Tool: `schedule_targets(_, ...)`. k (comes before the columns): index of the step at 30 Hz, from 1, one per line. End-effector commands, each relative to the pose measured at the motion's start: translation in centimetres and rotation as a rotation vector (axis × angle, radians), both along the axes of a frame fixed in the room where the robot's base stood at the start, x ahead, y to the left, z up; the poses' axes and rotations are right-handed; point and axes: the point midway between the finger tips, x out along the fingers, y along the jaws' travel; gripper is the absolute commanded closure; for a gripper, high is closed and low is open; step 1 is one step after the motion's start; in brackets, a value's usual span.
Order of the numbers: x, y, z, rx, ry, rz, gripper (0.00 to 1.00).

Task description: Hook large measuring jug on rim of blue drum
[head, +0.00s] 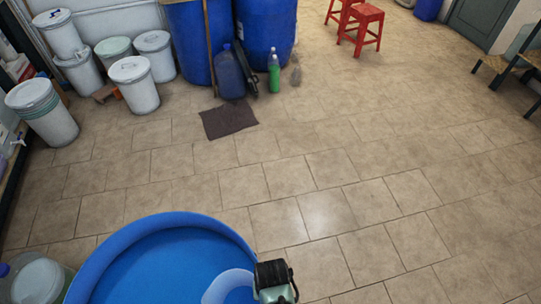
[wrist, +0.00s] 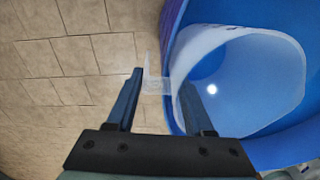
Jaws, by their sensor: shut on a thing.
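The large measuring jug is translucent white. Its round body (wrist: 262,84) shows over the drum's blue inside in the wrist view, and part of it shows at the bottom of the head view (head: 228,287). The open blue drum (head: 178,222) stands at the bottom of the head view, and its rim (wrist: 173,22) crosses the wrist view beside the jug. My gripper (wrist: 160,92) is shut on the jug's handle (wrist: 152,76). The handle appears on the floor side of the rim, the body on the inner side. I cannot tell whether jug and rim touch.
White buckets (head: 135,85) stand at the back left. Closed blue drums (head: 265,30), a dark blue jug (head: 229,75) and a green bottle (head: 273,72) stand at the back. A dark mat (head: 229,118) lies in front. Red stools (head: 361,25) stand behind.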

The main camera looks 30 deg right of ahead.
Motion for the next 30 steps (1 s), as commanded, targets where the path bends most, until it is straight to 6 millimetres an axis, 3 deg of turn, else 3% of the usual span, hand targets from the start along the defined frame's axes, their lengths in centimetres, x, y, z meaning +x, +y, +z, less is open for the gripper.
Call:
schedule_targets(7, 0.0, 0.0, 0.0, 0.0, 0.001, 0.0, 1.0)
schedule_targets(8, 0.0, 0.0, 0.0, 0.0, 0.001, 0.0, 0.42)
schedule_targets(13, 0.0, 0.0, 0.0, 0.0, 0.001, 0.0, 0.13)
schedule_targets(23, -0.1, 0.0, 0.1, 0.0, 0.001, 0.0, 0.13)
schedule_targets(30, 0.0, 0.0, 2.8, -0.001, -0.002, 0.0, 0.13)
